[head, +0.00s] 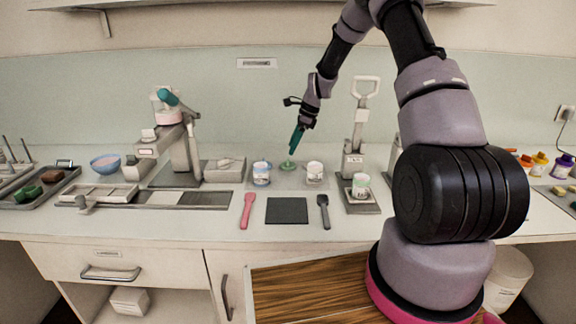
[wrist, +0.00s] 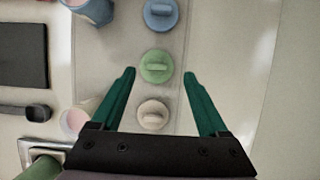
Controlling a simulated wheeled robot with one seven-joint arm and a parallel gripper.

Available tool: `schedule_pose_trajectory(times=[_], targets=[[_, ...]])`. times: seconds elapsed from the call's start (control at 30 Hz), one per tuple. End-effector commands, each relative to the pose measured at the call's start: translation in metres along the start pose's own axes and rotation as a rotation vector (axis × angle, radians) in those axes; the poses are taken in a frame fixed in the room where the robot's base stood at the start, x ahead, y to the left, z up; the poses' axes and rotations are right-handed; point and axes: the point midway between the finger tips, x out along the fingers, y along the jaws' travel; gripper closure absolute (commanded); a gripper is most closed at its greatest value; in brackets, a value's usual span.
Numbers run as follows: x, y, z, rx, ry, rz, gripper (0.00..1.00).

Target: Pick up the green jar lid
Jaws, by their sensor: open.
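The green jar lid (wrist: 156,67) lies on a pale strip on the counter, round with a raised bar handle across its top. In the head view the green lid (head: 287,165) shows just below my fingertips. My gripper (wrist: 159,72) is open, with its two green fingers on either side of the lid in the wrist view and clear gaps at both sides. In the head view my gripper (head: 295,143) points down above the lid. Nothing is between the fingers' grip; whether the tips are level with the lid cannot be told.
A blue lid (wrist: 161,14) and a cream lid (wrist: 152,114) lie in line with the green one. Two jars (head: 261,173) (head: 314,172) stand in front. A dark mat (head: 287,211) lies between a pink spatula (head: 247,211) and a dark scoop (head: 323,211). A lever press (head: 356,150) stands to the right.

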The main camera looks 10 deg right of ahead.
Motion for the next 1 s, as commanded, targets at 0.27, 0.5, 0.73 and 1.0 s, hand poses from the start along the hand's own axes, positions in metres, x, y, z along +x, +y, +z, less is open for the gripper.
schedule_pose_trajectory(times=[0.27,0.5,0.73,1.0], targets=[[0.038,0.004,-0.007,0.0,-0.001,0.003,0.23],[0.052,0.004,-0.007,0.0,0.0,0.0,0.23],[0.051,0.004,-0.007,-0.001,0.0,0.0,0.53],[0.051,0.004,-0.007,-0.001,0.0,0.0,1.0]])
